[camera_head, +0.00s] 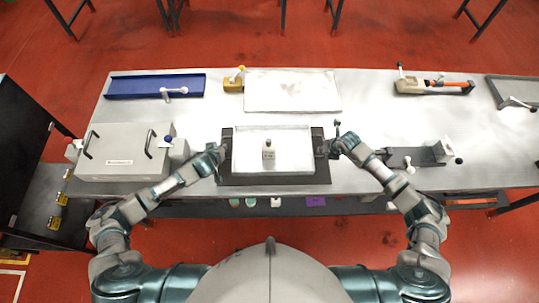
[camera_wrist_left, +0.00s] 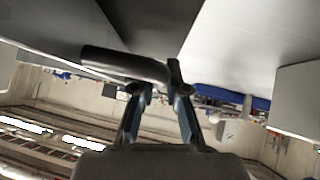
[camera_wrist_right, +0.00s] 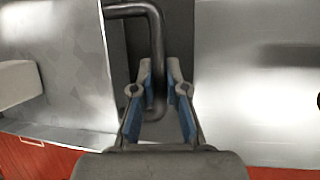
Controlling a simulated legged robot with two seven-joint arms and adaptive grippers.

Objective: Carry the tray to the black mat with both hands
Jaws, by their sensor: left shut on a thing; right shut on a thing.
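The light grey tray (camera_head: 245,160) is over the black mat (camera_head: 275,180), whose dark border shows around it; I cannot tell whether it touches the mat. A small block with a white knob (camera_head: 268,150) stands upright in the tray. My left gripper (camera_head: 221,152) is shut on the tray's left dark handle, which also shows in the left wrist view (camera_wrist_left: 115,62). My right gripper (camera_head: 328,148) is shut on the right handle, a bent dark bar in the right wrist view (camera_wrist_right: 157,50). The tray looks roughly level.
A grey case with two handles (camera_head: 110,165) stands at left on the metal table (camera_head: 220,110). A blue tray (camera_head: 155,86), a white board (camera_head: 290,92) and an orange-and-beige fixture (camera_head: 435,86) lie at the back. A clamp (camera_head: 435,153) lies right of the mat.

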